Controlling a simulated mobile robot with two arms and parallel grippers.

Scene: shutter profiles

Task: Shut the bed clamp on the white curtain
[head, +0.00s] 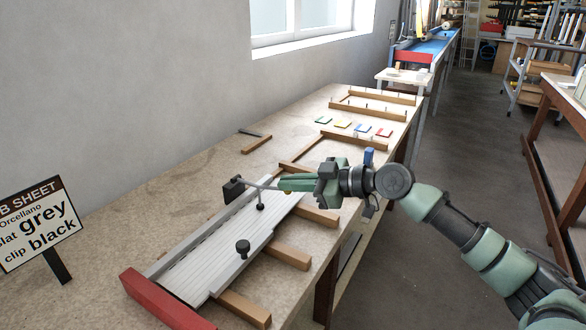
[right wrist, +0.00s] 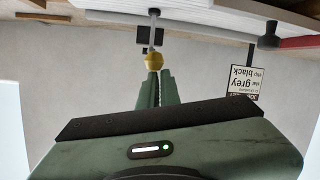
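The white slatted curtain (head: 222,258) lies on the bench along a grey rail; its edge also shows at the top of the upside-down right wrist view (right wrist: 215,14). The bed clamp (head: 233,190) has a black block at the curtain's far left and a thin grey lever reaching right over it. A black foot (head: 260,206) hangs under the lever; I cannot tell whether it presses the curtain. The lever ends in a yellow ball (right wrist: 154,61). My right gripper (head: 286,186) has its fingers close together, tips at the ball, with nothing visible between them. My left gripper is out of view.
A red end block (head: 166,301) closes the near end. A black knob (head: 243,247) stands on the curtain. Wooden bearers (head: 288,256) stick out on the right. A job sheet (head: 40,222) stands left; coloured cards (head: 363,128) lie farther back. The bench's left side is mostly clear.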

